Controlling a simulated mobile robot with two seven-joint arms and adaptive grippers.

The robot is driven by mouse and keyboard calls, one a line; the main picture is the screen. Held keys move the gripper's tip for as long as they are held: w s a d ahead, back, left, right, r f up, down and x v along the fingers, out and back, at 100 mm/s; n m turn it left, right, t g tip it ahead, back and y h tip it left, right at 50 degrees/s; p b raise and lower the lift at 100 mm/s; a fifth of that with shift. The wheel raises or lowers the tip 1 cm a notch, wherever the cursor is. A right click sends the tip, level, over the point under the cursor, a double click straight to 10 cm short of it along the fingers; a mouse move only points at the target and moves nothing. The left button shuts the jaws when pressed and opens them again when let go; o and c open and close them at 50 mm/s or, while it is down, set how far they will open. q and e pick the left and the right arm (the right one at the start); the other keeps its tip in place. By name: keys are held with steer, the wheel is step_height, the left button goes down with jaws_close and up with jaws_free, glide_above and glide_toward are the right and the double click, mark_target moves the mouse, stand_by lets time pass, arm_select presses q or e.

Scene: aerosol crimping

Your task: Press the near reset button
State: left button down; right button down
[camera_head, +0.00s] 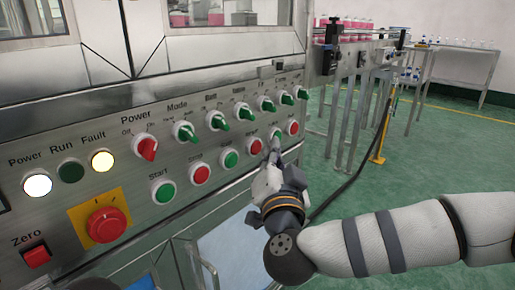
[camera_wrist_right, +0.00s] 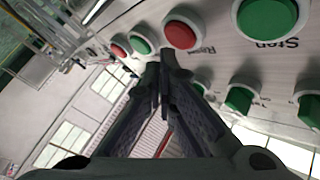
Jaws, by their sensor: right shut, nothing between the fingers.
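The near reset button is a red round button (camera_head: 254,146) in the lower row of the sloped metal panel, beside a green button. It also shows in the right wrist view (camera_wrist_right: 182,33), with the word Reset next to it. My right gripper (camera_head: 273,152) is in front of the panel, just right of and below this button. My left gripper is not in view.
Green and red buttons and several green knobs (camera_head: 218,120) are close around. A red emergency knob (camera_head: 106,224) on a yellow plate and a red Zero switch (camera_head: 37,255) sit at the left. A conveyor with pink bottles (camera_head: 363,27) stands behind. Green floor is open at the right.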

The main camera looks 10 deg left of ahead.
stand_by(0.7)
steer(key=shift+w+a, duration=0.25)
steer(key=shift+a, duration=0.1)
steer(key=shift+w+a, duration=0.25)
steer(key=shift+a, duration=0.05)
stand_by(0.6)
steer(key=shift+s+d, duration=0.1)
steer(key=shift+s+d+p, duration=0.4)
steer(key=shift+d+p, duration=0.15)
steer(key=shift+p, duration=0.25)
